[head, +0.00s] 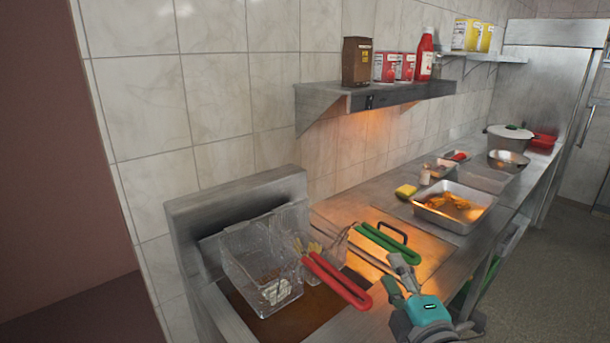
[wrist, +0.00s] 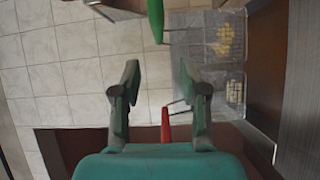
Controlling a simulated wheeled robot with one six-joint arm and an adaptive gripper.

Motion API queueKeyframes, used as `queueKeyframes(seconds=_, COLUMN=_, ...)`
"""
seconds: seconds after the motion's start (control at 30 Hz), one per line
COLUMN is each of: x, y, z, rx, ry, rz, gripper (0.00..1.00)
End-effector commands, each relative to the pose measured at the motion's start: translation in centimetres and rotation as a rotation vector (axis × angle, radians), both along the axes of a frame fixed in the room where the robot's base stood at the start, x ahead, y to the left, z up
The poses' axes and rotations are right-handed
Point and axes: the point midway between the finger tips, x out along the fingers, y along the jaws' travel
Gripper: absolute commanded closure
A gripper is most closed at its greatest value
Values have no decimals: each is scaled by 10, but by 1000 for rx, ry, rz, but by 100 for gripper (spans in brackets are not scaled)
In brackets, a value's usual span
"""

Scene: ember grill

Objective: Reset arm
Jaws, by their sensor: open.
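My gripper (head: 397,277) is open, at the lower right of the head view, beside the red basket handle (head: 338,281). Nothing shows held in it. In the wrist view the two fingers of my gripper (wrist: 158,72) stand apart.
A wire basket (head: 250,260) with pale food sits at the fryer (head: 235,195). Fries (head: 311,248) show beside it. A metal tray (head: 440,222) with browned food and a yellow sponge (head: 405,191) are on the counter. A wall shelf (head: 330,95) holds boxes and a red bottle. Floor at right is clear.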

Motion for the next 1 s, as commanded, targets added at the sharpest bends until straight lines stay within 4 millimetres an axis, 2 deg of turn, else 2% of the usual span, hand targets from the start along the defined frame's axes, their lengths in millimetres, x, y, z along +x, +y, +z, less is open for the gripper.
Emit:
queueKeyframes(seconds=0.03, x=-5, y=0, z=-16, rx=36, ry=17, rz=-4, gripper=56)
queueKeyframes(seconds=0.2, x=-30, y=1, z=-67, rx=202, ry=61, rz=-26, gripper=56)
queueKeyframes(seconds=0.5, x=-91, y=2, z=-146, rx=494, ry=124, rz=-73, gripper=56)
queueKeyframes(seconds=0.8, x=-167, y=3, z=-205, rx=767, ry=176, rz=-125, gripper=56)
queueKeyframes(seconds=1.0, x=-224, y=4, z=-233, rx=942, ry=208, rz=-160, gripper=56)
